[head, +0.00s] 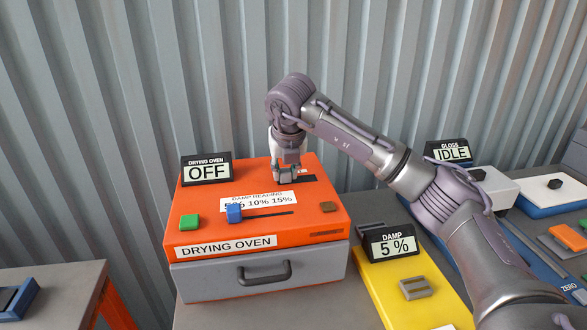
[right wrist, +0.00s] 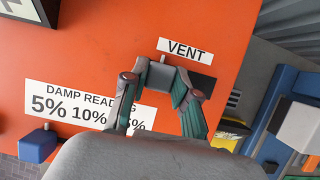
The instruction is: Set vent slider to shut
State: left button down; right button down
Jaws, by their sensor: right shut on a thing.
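The orange drying oven (head: 255,235) stands on the bench, with the VENT label (right wrist: 184,49) on its top near the back. Just below the label is a dark slot (right wrist: 203,83). The grey vent slider (right wrist: 160,76) sits at the left end of the visible slot in the right wrist view. My right gripper (head: 289,177) reaches down onto the oven top; its fingers are shut on the vent slider, one on each side. In the head view the gripper hides most of the slider. My left gripper is not in view.
A blue slider (head: 234,213), a green button (head: 189,222) and a brown button (head: 328,207) are on the oven top. An OFF display (head: 206,170) stands at its back left. A yellow damp meter (head: 410,297) stands right, under my right arm. A corrugated wall is behind.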

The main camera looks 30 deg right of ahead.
jog(key=shift+a, duration=0.15)
jog(key=c, duration=1.2)
grip_release()
jog(key=o, duration=0.3)
jog(key=shift+w+a, duration=0.1)
jog(key=shift+a, duration=0.1)
jog(key=shift+d+r, duration=0.15)
jog(key=v, duration=1.2)
